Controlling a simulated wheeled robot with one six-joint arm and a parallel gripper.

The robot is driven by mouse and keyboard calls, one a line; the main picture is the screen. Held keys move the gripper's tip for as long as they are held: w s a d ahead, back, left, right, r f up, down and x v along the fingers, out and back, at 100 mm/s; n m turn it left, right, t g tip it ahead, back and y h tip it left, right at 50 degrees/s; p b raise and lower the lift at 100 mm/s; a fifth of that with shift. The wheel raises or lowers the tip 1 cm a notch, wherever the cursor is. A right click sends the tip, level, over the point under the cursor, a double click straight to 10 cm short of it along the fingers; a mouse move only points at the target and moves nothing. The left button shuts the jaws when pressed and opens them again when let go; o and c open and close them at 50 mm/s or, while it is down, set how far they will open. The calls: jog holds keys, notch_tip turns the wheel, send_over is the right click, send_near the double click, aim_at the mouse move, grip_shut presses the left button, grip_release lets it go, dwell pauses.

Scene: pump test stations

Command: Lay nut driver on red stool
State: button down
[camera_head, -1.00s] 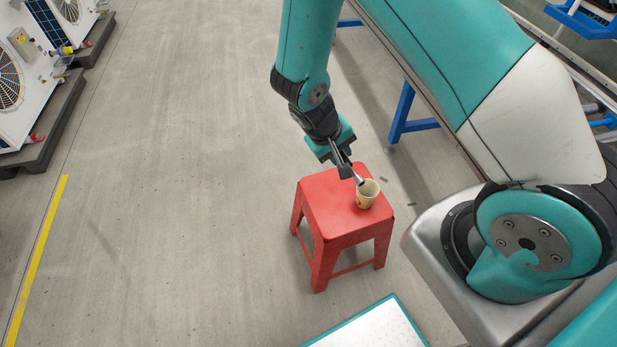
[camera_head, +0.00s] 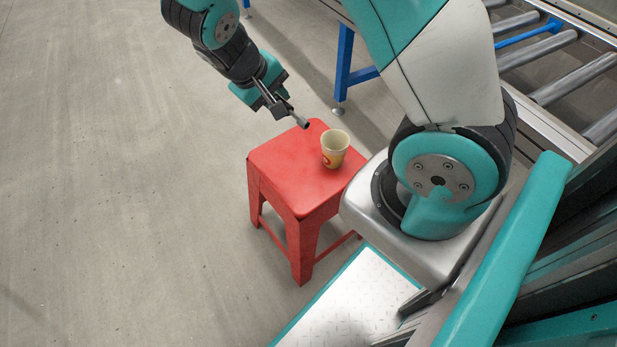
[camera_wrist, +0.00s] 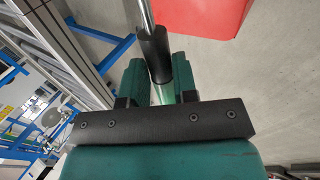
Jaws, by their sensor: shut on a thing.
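The red stool (camera_head: 283,168) stands on the floor near the middle of the head view. Its edge also shows at the top of the wrist view (camera_wrist: 205,14). My gripper (camera_head: 266,99) is up and to the left of the stool's far edge, shut on the nut driver (camera_head: 292,114). The nut driver's shaft points down and right, its tip over the far part of the seat and apparently above it. In the wrist view the black and metal driver (camera_wrist: 154,48) runs between the two teal fingers. Part of its handle is hidden by the gripper.
A paper cup (camera_head: 334,150) stands upright on the right part of the stool seat. The seat's left and front are bare. A roller conveyor (camera_head: 575,78) with blue legs stands behind at the right. The floor at left is clear.

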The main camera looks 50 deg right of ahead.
aim_at(294, 169)
jog(key=f+b, duration=0.2)
jog(key=s+d+b, duration=0.1)
jog(key=shift+f, duration=0.4)
jog(key=shift+f+b, duration=0.2)
jog(key=shift+b, duration=0.1)
notch_tip(294, 169, down, 19)
jog(key=b, duration=0.6)
jog(key=shift+f+b, duration=0.15)
jog(key=shift+b, duration=0.2)
